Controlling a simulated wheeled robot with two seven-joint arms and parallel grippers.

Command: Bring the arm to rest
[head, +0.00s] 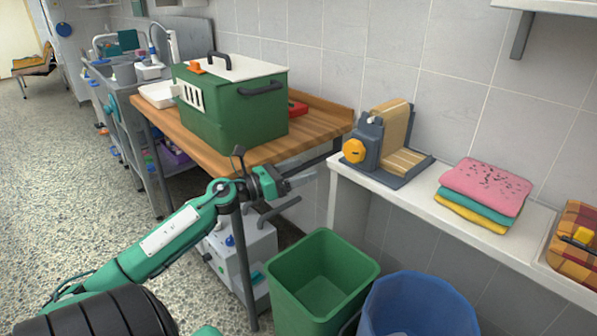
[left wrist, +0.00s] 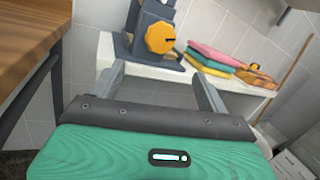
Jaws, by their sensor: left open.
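My left arm (head: 165,245) reaches in from the lower left in the head view. Its gripper (head: 300,180) is in front of the wooden table, left of the white shelf and above the floor. In the left wrist view its two fingers (left wrist: 160,85) are spread apart with nothing between them. The grey device with a yellow knob (left wrist: 160,38) shows beyond the fingers, apart from them. My right gripper is not in view.
A green carrier (head: 235,110) stands on the wooden table (head: 330,112). The white shelf (head: 430,185) bears the grey device (head: 385,150), folded towels (head: 485,190) and a basket (head: 575,245). A green bin (head: 320,280) and a blue bin (head: 420,305) stand below.

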